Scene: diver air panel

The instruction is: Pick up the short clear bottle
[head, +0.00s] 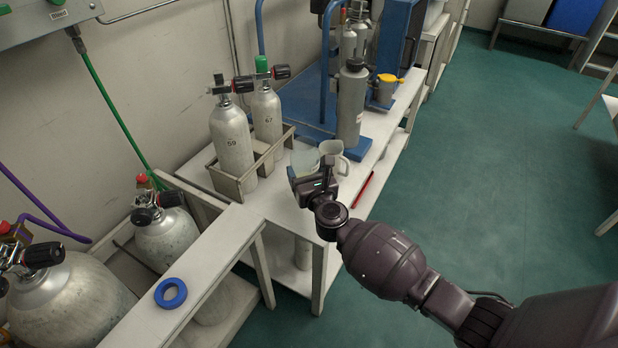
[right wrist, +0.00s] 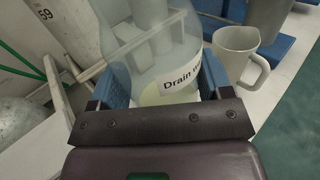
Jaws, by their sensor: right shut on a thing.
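The short clear bottle (right wrist: 150,85) shows in the right wrist view, with a white label starting "Drain" and a little pale yellowish liquid low inside. My right gripper (right wrist: 160,95) is shut on it, with a blue finger pad on either side. In the head view the bottle (head: 303,160) is mostly hidden behind my right gripper (head: 315,172), over the white bench. I cannot tell whether its base touches the bench top. My left gripper is not in view.
A pale mug (head: 333,155) stands close to the right of the bottle; it also shows in the right wrist view (right wrist: 236,50). Grey cylinders (head: 231,140) stand in a rack to the left. A red pen-like item (head: 362,190) lies near the bench edge. A blue ring (head: 171,293) lies on the front ledge.

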